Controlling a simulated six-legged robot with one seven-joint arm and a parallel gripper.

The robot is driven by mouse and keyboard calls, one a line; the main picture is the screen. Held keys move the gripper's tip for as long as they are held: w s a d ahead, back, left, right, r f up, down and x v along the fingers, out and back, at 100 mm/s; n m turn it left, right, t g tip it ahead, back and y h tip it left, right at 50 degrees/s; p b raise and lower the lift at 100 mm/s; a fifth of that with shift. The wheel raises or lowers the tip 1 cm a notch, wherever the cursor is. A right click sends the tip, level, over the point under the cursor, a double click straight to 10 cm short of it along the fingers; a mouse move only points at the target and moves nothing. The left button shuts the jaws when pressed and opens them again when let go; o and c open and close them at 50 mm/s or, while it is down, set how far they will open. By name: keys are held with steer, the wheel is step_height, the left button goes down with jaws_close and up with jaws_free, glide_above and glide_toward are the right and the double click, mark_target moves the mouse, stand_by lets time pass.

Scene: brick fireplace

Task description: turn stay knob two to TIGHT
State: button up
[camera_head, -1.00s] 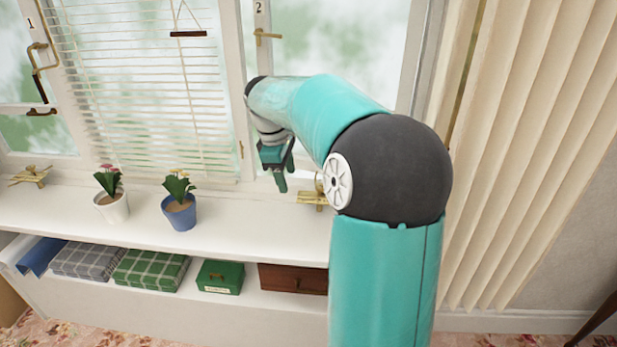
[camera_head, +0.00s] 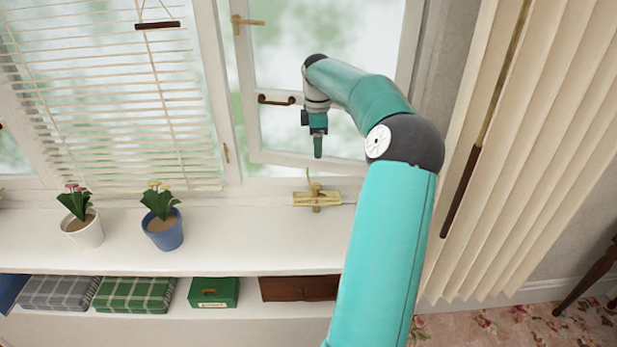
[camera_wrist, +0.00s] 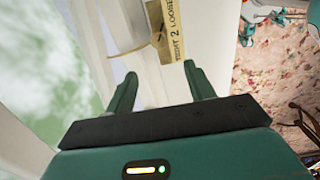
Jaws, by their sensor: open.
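Stay knob two (camera_head: 317,196) is a brass fitting on a pale yellow plate, on the sill below the right-hand window. In the wrist view its plate (camera_wrist: 176,30) reads TIGHT, 2, LOOSE, and part of the brass knob (camera_wrist: 155,38) shows at the plate's edge. I cannot tell the knob's exact setting. My gripper (camera_head: 318,147) points down above the knob, apart from it. In the wrist view my gripper (camera_wrist: 160,75) has its two fingers spread with nothing between them, and the plate lies beyond the fingertips.
A blue pot (camera_head: 165,236) and a white pot (camera_head: 85,233) with plants stand left on the sill (camera_head: 250,225). Vertical blinds (camera_head: 530,150) hang at right. The sill around the knob is clear.

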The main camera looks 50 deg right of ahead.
mark_target(317, 185)
steer(key=f, duration=1.3)
steer(key=shift+d+f, duration=0.2)
steer(key=shift+f, duration=0.1)
steer(key=shift+w+f, duration=0.1)
steer(key=shift+f, duration=0.2)
steer(key=c, duration=1)
